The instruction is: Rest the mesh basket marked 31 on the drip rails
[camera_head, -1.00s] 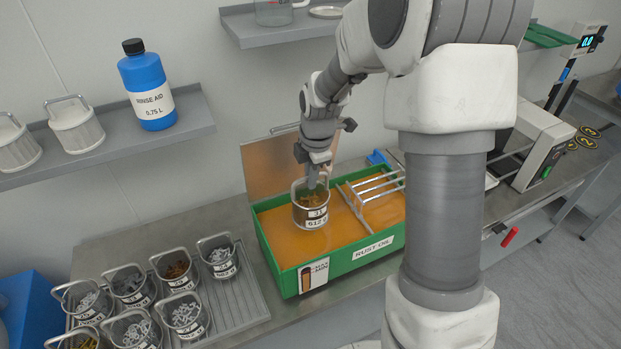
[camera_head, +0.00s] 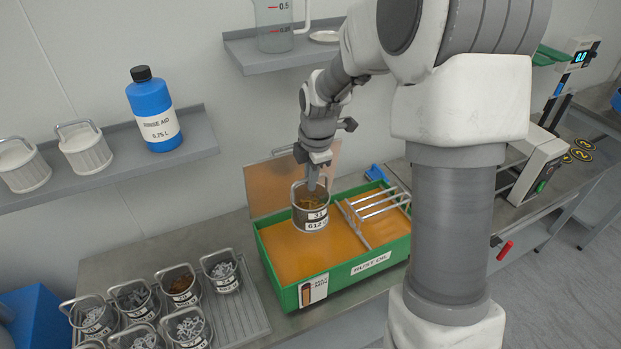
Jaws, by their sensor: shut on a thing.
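The mesh basket marked 31 (camera_head: 310,219) hangs upright from my gripper (camera_head: 313,183). My gripper is shut on it, seemingly at the handle; the fingertips are partly hidden. The basket holds brown parts. It is over the left part of the green rust oil tank (camera_head: 337,278), left of the rails; I cannot tell whether its bottom touches the orange oil (camera_head: 293,258). The drip rails (camera_head: 374,207) are silver bars across the right part of the tank, and they are empty.
Several filled baskets stand on a ribbed tray (camera_head: 252,318) at the lower left. A raised orange-brown lid (camera_head: 268,186) is behind the tank. A wall shelf (camera_head: 190,145) holds a blue rinse aid bottle (camera_head: 153,108). My arm hides the area right of the tank.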

